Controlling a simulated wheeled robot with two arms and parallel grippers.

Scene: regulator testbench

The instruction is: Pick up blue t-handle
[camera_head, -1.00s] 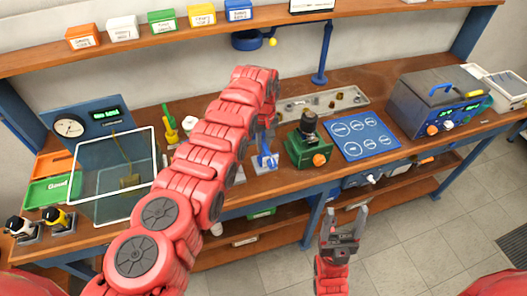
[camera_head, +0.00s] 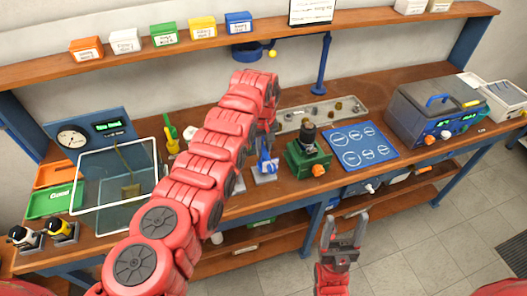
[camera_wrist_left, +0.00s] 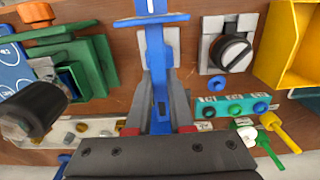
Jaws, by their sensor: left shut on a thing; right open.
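The blue t-handle (camera_wrist_left: 154,18) shows in the left wrist view, with its crossbar at the top and its shaft running down between the fingers. My left gripper (camera_wrist_left: 158,95) is shut on its shaft. In the head view the blue t-handle (camera_head: 267,165) shows near the bench's front, left of the green regulator block. It appears to be at a small grey stand, and I cannot tell whether it is clear of it. My left forearm hides most of the left gripper there. My right gripper (camera_head: 345,222) is open and empty in front of the bench.
The green block with a black knob (camera_head: 308,145) stands close to the right of the handle. A glass-sided box (camera_head: 108,205) stands left. A shelf (camera_head: 340,22) runs above.

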